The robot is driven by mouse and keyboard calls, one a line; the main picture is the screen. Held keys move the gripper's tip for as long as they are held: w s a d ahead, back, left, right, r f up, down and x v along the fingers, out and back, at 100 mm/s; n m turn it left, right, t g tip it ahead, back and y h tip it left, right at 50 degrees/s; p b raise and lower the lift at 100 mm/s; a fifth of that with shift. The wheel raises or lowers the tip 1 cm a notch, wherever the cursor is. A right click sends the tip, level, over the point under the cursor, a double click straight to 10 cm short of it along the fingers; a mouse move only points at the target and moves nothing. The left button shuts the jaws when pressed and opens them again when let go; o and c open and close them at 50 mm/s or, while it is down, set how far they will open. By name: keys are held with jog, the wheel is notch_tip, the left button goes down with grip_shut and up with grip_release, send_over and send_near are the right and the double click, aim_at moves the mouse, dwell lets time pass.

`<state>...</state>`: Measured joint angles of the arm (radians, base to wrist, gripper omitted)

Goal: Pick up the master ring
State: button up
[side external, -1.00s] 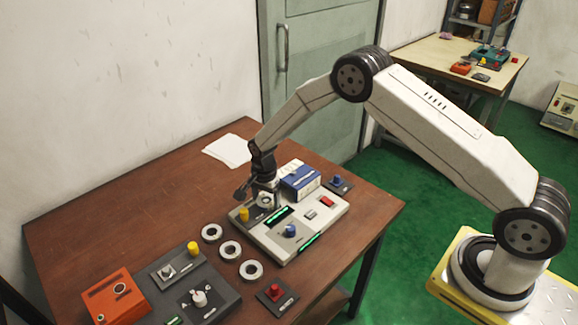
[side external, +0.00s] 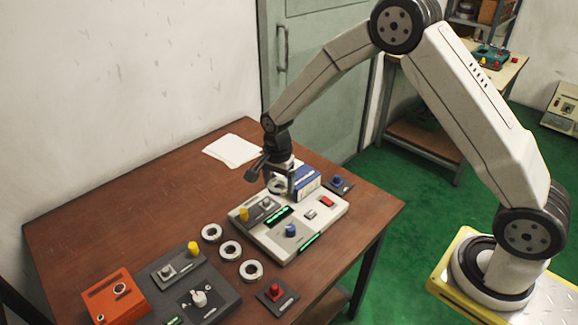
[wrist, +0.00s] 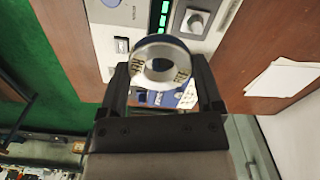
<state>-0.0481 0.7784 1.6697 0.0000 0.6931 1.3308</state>
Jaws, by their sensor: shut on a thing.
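The master ring (wrist: 161,62) is a shiny metal ring with dark markings on its face. My gripper (wrist: 162,85) is shut on it, one finger on each side, in the wrist view. In the side view my gripper (side external: 279,184) holds the ring (side external: 275,186) above the light grey gauge unit (side external: 270,247), apart from it. The fingers partly hide the ring there. On the unit, a grey knob (side external: 267,201) shows below the gripper, beside a yellow knob (side external: 244,214). Several other rings (side external: 230,250) lie in a row on the brown table, left of the unit.
A blue and white box (side external: 303,182) stands close behind the gripper. A small panel with a blue knob (side external: 338,183) is to its right. An orange box (side external: 115,295) and dark control panels (side external: 190,285) fill the front left. Papers (side external: 232,150) lie at the back; the left of the table is bare.

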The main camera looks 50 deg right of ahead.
jog(key=s+r, duration=0.4)
jog(key=s, duration=0.5)
jog(key=shift+d, duration=0.15)
jog(key=shift+w, duration=0.1)
dwell(0.3)
jog(key=m, duration=0.6)
send_over(337, 176)
notch_tip(337, 176, down, 9)
jog(key=shift+d+r, duration=0.1)
jog(key=shift+d, duration=0.05)
jog(key=shift+f, duration=2)
